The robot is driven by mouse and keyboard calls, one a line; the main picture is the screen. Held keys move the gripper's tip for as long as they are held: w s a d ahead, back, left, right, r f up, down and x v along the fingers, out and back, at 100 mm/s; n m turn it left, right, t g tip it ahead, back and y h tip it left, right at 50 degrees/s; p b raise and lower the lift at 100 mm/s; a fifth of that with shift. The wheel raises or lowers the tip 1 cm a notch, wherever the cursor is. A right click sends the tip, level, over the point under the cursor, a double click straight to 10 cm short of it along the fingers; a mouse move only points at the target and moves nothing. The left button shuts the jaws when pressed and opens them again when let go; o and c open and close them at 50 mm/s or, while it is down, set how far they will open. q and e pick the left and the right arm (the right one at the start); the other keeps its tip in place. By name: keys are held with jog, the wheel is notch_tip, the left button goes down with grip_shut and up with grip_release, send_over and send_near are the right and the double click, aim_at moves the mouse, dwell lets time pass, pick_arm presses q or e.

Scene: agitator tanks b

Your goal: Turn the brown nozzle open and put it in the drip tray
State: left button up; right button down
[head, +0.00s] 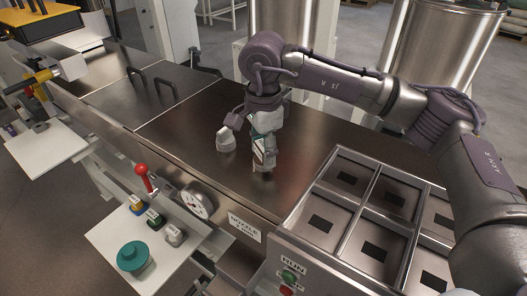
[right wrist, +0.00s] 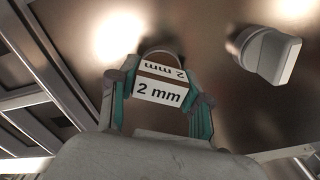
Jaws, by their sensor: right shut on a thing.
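My right gripper (head: 262,150) is shut on a brown nozzle (head: 264,160) on the dark steel deck. In the right wrist view the brown nozzle (right wrist: 161,80) carries white labels reading "2 mm" and sits between the green-sided fingers (right wrist: 160,103). Its lower end is close to the deck; I cannot tell whether it touches. A steel tray (head: 283,232) with several compartments stands at the right, a dark rectangle in each visible one. I cannot tell whether this is the drip tray. My left gripper is not in view.
A grey knob (head: 226,141) stands just left of the gripper, also in the right wrist view (right wrist: 268,52). A white shelf (head: 106,237) at the front holds small coloured labelled pieces and a teal knob (head: 133,256). A red-topped lever (head: 143,172) rises behind it.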

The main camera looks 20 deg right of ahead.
jog(key=shift+n+b, duration=0.35)
jog(key=shift+n, duration=0.25)
jog(key=n+b, duration=0.1)
jog(key=n, duration=0.3)
jog(key=shift+b, duration=0.4)
jog(key=shift+c, duration=2.1)
grip_release()
jog(key=o, duration=0.3)
jog(key=shift+r, duration=0.1)
